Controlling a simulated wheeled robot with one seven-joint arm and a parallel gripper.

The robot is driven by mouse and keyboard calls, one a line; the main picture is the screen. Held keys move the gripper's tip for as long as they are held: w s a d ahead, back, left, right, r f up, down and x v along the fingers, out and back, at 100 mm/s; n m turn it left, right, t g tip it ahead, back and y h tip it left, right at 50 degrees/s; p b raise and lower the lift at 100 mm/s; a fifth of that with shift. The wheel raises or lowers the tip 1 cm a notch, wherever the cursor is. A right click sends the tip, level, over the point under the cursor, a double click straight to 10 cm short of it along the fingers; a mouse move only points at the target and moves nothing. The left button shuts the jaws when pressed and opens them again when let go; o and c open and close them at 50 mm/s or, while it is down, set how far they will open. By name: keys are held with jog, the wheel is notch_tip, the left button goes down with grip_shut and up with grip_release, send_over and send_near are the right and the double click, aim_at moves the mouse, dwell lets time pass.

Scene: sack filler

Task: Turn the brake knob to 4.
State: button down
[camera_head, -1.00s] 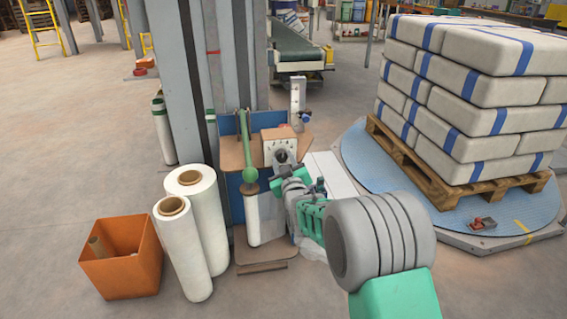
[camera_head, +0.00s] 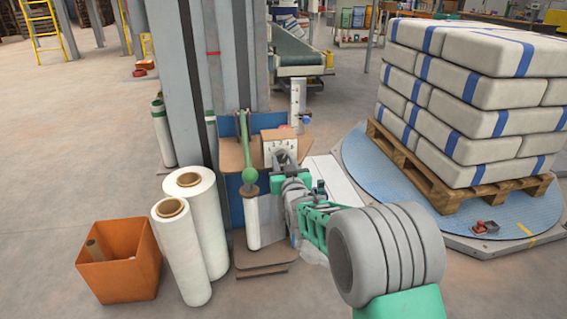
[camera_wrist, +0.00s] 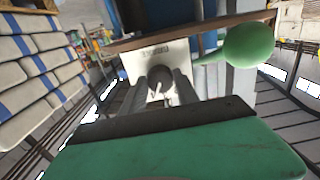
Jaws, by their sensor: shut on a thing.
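The brake knob (camera_wrist: 160,84) is a dark round knob with a pale pointer mark, on a white dial plate (camera_wrist: 141,64) with small figures along it. In the wrist view my gripper (camera_wrist: 163,88) has one finger on each side of the knob and is shut on it. In the head view the dial plate (camera_head: 280,146) shows small figures above the knob, and my gripper (camera_head: 284,163) is in front of it, covering much of the knob. I cannot read for sure which figure the pointer faces.
A green ball-ended lever (camera_head: 249,174) stands just left of the dial. White film rolls (camera_head: 195,215) and an orange bin (camera_head: 120,270) stand at the left. A pallet of wrapped sacks (camera_head: 465,100) stands on the blue turntable (camera_head: 365,190) at the right.

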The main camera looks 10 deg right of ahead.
jog(key=c, duration=0.9)
grip_release()
jog(key=s+p, duration=0.3)
jog(key=s, duration=0.4)
jog(key=s+r+g+p, duration=0.3)
jog(key=s+r+p, duration=0.2)
jog(key=r+p, duration=0.4)
jog(key=s+r+g+p, duration=0.4)
jog(key=r+p, duration=0.4)
jog(key=p, duration=0.2)
jog(key=s+r+g+p, duration=0.2)
jog(key=s+r+p, duration=0.2)
jog(key=s, duration=0.3)
jog(key=s+r+g+p, duration=0.3)
jog(key=s+r+p, duration=0.2)
jog(key=s+p, duration=0.2)
jog(key=s+r+g+p, duration=0.2)
jog(key=s+r+p, duration=0.2)
jog(key=s, duration=0.4)
jog(key=shift+s+a+r+g+p, duration=0.15)
jog(key=shift+s+g+p, duration=0.25)
jog(key=shift+p, duration=0.4)
